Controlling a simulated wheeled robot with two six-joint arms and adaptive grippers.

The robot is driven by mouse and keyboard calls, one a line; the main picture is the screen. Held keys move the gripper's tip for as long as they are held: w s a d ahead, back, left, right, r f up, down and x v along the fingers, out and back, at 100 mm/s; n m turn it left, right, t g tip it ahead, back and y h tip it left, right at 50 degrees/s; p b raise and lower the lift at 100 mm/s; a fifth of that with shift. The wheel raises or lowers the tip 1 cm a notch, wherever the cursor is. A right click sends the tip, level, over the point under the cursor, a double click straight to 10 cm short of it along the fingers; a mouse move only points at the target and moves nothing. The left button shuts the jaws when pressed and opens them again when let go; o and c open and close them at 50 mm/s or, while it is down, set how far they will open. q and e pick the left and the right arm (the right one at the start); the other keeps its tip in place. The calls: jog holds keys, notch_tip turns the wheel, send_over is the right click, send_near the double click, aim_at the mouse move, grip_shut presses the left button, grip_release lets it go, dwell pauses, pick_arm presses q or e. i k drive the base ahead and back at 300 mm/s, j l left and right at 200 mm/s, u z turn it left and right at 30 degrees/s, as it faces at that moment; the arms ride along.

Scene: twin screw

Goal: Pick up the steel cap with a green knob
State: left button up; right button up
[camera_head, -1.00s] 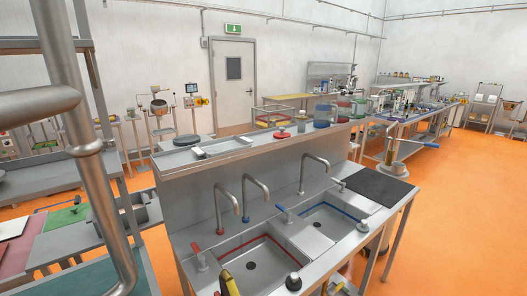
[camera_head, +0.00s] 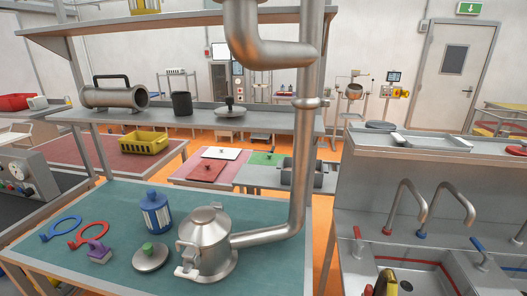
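The steel cap with a green knob (camera_head: 150,257) lies on the teal top of a workbench (camera_head: 262,270), in the lower left of the head view. It is a round, shallow steel disc with its green knob facing up. It sits just left of a steel pot (camera_head: 206,250) with a lid and clamp. A blue and white canister (camera_head: 155,214) stands behind it, and a purple-handled block (camera_head: 99,252) lies to its left.
A thick steel pipe (camera_head: 304,170) rises from the pot's side. Red (camera_head: 90,235) and blue (camera_head: 61,229) ring-shaped tools lie at the left. A sink unit (camera_head: 440,270) stands right, with floor between.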

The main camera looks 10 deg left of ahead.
aim_at(152, 256)
jog(key=u, duration=1.35)
jog(key=k+j, duration=0.05)
